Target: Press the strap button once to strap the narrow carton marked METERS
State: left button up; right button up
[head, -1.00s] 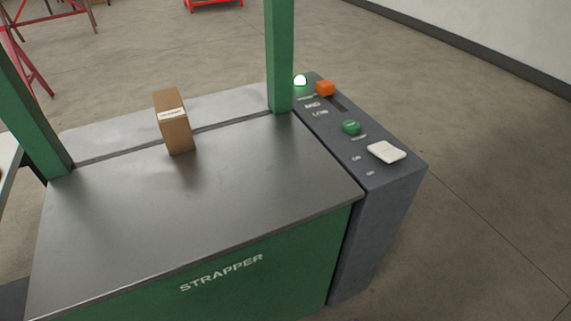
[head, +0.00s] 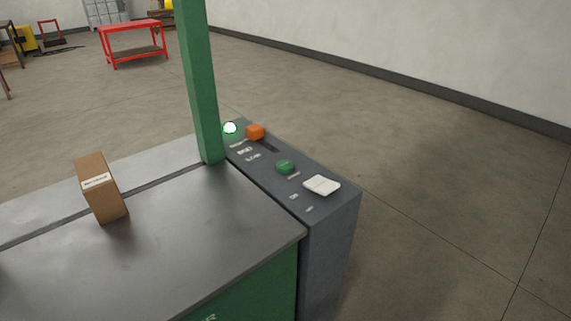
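The narrow carton (head: 102,192) is brown with a white label, too small to read, and stands upright on the strapper's metal top (head: 190,240), across the seam line. No strap shows around it. The control panel (head: 330,215) is on the strapper's right side. It carries a green round button (head: 285,167), an orange knob (head: 255,132) by a slot, a white rocker or plate (head: 322,186) and a lit green-white lamp (head: 230,128). The panel lettering is too small to read surely. Neither of my grippers is in view.
A green upright post (head: 200,85) rises beside the panel's far end. A red wheeled table (head: 133,42) stands far back. The floor right of the panel is clear up to the wall (head: 430,40).

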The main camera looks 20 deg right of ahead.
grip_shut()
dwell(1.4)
